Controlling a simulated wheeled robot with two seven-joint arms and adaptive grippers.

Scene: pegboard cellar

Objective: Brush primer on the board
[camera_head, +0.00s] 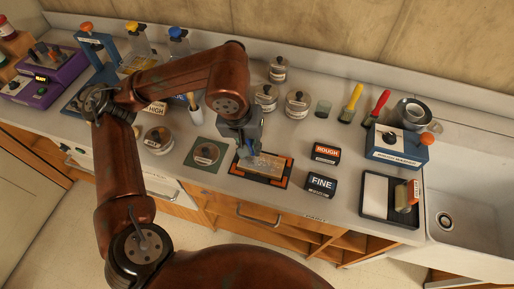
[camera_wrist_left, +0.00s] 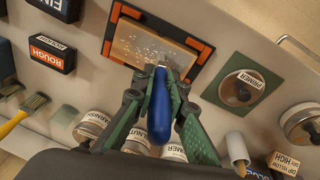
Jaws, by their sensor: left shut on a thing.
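The board (camera_head: 270,163) is a pale wooden panel in a black frame with orange corners. In the left wrist view the board (camera_wrist_left: 140,45) shows scattered whitish specks. My left gripper (camera_head: 243,148) is over the board's left part, shut on a blue-handled brush (camera_wrist_left: 160,115). The brush's far end points at the board; I cannot tell whether the bristles touch it. The primer tin (camera_head: 206,154) sits on a green square mat left of the board; its PRIMER label reads in the left wrist view (camera_wrist_left: 243,88). My right gripper is not in view.
The ROUGH block (camera_head: 326,152) and FINE block (camera_head: 320,185) stand right of the board. Several tins and two brushes line the back.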

